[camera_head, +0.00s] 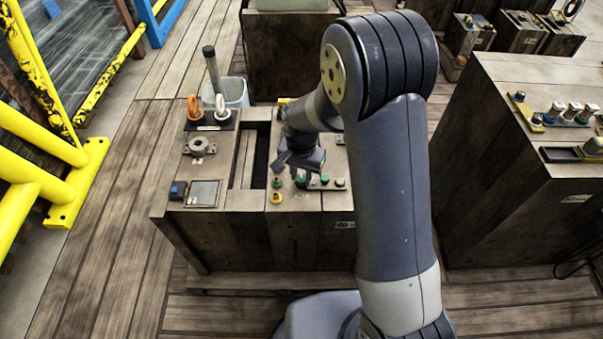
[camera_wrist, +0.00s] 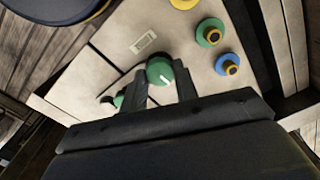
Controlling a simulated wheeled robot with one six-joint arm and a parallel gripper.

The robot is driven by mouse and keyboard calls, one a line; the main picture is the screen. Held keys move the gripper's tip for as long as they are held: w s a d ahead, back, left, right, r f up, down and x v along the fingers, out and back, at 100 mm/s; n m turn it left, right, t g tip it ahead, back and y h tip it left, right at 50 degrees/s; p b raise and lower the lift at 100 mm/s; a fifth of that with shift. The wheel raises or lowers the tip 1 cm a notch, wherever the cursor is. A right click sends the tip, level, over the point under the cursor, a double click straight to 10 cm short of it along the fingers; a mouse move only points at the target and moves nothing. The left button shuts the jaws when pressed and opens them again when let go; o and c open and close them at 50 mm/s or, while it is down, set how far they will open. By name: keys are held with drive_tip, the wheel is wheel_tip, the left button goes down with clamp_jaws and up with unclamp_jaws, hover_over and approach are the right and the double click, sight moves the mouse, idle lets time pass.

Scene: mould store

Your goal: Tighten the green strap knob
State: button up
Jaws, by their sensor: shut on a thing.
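A green knob (camera_wrist: 160,71) with a white line on its top shows in the wrist view. It stands on a pale panel. My gripper (camera_wrist: 163,84) has one finger on each side of it and is shut on it. In the head view my gripper (camera_head: 299,174) points down at the front of the bench top, among the small knobs. It hides most of the held knob there. The white line lies roughly crosswise between the fingers.
Close by are a green-and-yellow knob (camera_wrist: 209,32), a blue-and-yellow knob (camera_wrist: 227,64) and a yellow knob (camera_head: 276,198). A dark slot (camera_head: 254,160) lies to the left. Another bench (camera_head: 535,80) stands right.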

sight(301, 178)
idle(0.4)
drive_tip(key=o, duration=1)
drive_tip(key=shift+c, duration=0.2)
drive_tip(key=shift+r, duration=0.1)
wheel_tip(301, 178, up, 11)
drive_tip(key=p, duration=0.1)
drive_tip(key=shift+f, duration=0.2)
wheel_tip(301, 178, down, 11)
drive_tip(key=shift+r+b, duration=0.1)
drive_tip(key=shift+b, duration=0.4)
